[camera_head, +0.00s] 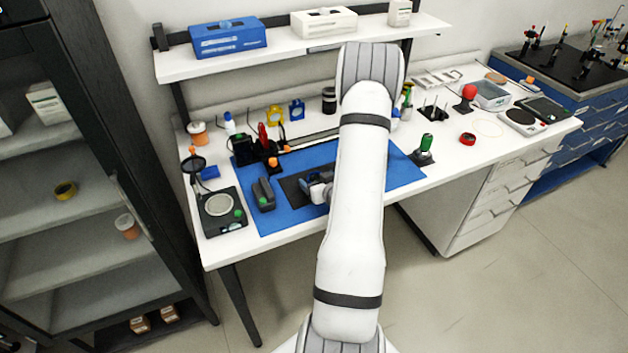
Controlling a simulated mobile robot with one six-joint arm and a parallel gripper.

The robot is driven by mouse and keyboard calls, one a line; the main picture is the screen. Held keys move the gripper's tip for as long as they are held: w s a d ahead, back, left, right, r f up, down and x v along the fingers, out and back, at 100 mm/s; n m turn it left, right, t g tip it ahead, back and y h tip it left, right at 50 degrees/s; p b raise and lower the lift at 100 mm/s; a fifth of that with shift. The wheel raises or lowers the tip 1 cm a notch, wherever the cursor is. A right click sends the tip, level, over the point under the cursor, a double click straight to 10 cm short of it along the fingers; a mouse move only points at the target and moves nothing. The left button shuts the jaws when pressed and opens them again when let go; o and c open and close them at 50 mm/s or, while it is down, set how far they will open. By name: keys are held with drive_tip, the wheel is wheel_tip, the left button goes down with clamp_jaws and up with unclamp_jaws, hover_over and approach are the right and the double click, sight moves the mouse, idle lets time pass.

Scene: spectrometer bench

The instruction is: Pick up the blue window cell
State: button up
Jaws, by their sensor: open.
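The blue window cell (297,110) looks like a small upright blue frame with an opening. It stands at the back of the white bench, just right of a similar yellow frame (275,114). My gripper (308,184) is partly visible left of my arm, over the dark patch on the blue mat (405,172). It is open and appears empty, well in front of the blue window cell and apart from it. My arm hides its right side and part of the mat.
Left of the cell stand a red and black holder (264,138) and a small bottle (229,123). A black jar (329,100) is to its right. A shelf (190,66) with a blue box (228,38) overhangs the back. A dark cabinet stands at left.

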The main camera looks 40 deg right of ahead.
drive_tip(key=c, duration=1.2)
drive_tip(key=shift+r, duration=0.15)
wheel_tip(320, 180, up, 10)
drive_tip(key=b, duration=0.1)
drive_tip(key=shift+f+b, duration=0.2)
drive_tip(key=shift+b, duration=0.15)
